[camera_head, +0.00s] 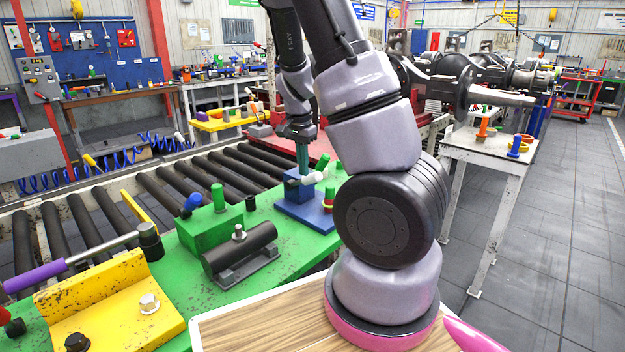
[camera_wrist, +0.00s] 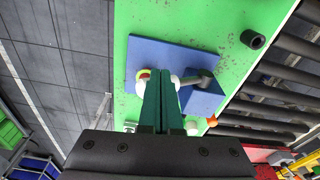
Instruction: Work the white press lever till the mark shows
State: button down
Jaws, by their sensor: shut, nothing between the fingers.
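The press is a blue block (camera_head: 298,207) on a blue plate (camera_head: 318,222), standing on the green bench. Its white lever (camera_head: 312,178) shows at the top of the block. In the wrist view the plate (camera_wrist: 150,58), the block (camera_wrist: 205,97) and white lever parts (camera_wrist: 176,80) show around my fingers. My gripper (camera_head: 303,172) has green fingers, shut with nothing between them, pointing down at the lever. In the wrist view my gripper (camera_wrist: 161,78) covers part of the lever; I cannot tell whether they touch. I cannot make out a mark.
A small red-and-yellow ringed piece (camera_head: 328,198) stands beside the block. The green bench (camera_head: 275,275) also carries a black cylinder (camera_head: 240,247), a green block (camera_head: 208,226) and a yellow fixture (camera_head: 125,310) with a purple-handled lever (camera_head: 40,277). A roller conveyor (camera_head: 160,190) runs behind.

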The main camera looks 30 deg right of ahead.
notch_tip(320, 180, up, 6)
jog(key=shift+s+a, duration=0.15)
jog(key=shift+a, duration=0.1)
jog(key=shift+r, duration=0.1)
dwell(0.6)
jog(key=s+a+r+n+t+y, duration=0.1)
jog(key=s+a+r+n+t, duration=0.2)
jog(key=s+r, duration=0.6)
jog(key=s+a+r+n+t+y, duration=0.2)
jog(key=s+a+r+n+t, duration=0.1)
jog(key=s+a+r+n, duration=0.2)
jog(key=s+a+r, duration=0.2)
jog(key=s+r, duration=0.2)
jog(key=r, duration=0.2)
jog(key=shift+a+n+t, duration=0.2)
jog(key=shift+n+t, duration=0.1)
dwell(0.8)
